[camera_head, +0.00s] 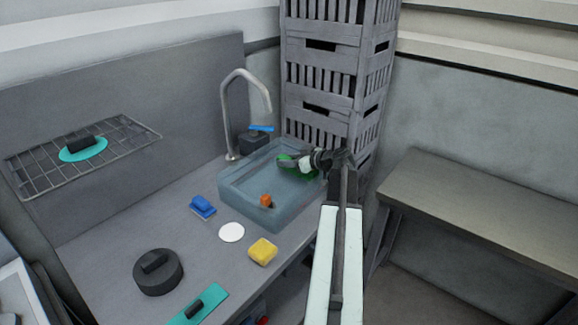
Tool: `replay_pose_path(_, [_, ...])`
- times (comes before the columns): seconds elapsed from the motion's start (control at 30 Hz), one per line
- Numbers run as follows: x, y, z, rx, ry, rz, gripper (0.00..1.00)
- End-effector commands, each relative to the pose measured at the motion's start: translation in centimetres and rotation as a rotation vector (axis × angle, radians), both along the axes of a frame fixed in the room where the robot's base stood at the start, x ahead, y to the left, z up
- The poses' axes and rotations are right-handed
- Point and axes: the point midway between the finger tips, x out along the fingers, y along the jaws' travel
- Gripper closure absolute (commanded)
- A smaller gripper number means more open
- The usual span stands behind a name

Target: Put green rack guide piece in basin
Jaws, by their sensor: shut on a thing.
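The green rack guide piece (286,160) shows as a small green shape at the far right part of the basin. My gripper (303,162) is shut on it, and the jaws partly hide it. The blue-grey basin (237,200) is set in the counter below the tap. The piece appears over the basin's inside, near its back right side. I cannot tell whether it touches the basin floor or hangs above it. An orange block (266,201) is in the basin near its front wall.
A curved tap (230,110) stands behind the basin, beside a dark block with a blue top (254,140). On the counter are a blue piece (202,206), a white disc (231,232), a yellow block (263,251) and a dark round lid (158,272). Stacked crates (320,75) rise behind my gripper.

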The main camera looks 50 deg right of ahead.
Motion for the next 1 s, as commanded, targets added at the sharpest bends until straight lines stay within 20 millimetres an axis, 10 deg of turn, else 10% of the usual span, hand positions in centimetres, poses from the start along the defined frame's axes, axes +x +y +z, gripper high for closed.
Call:
replay_pose_path(0.57, [-0.1, -0.1, -1.1, 0.001, -0.001, -0.001, 1.0])
replay_pose_path(0.6, [-0.1, -0.1, -1.1, 0.001, 0.0, -0.001, 0.58])
replay_pose_path(0.67, [-0.1, -0.1, -1.1, 0.001, 0.0, -0.001, 0.42])
replay_pose_path(1.0, [-0.1, -0.1, -0.8, 0.0, 0.0, -0.002, 0.42])
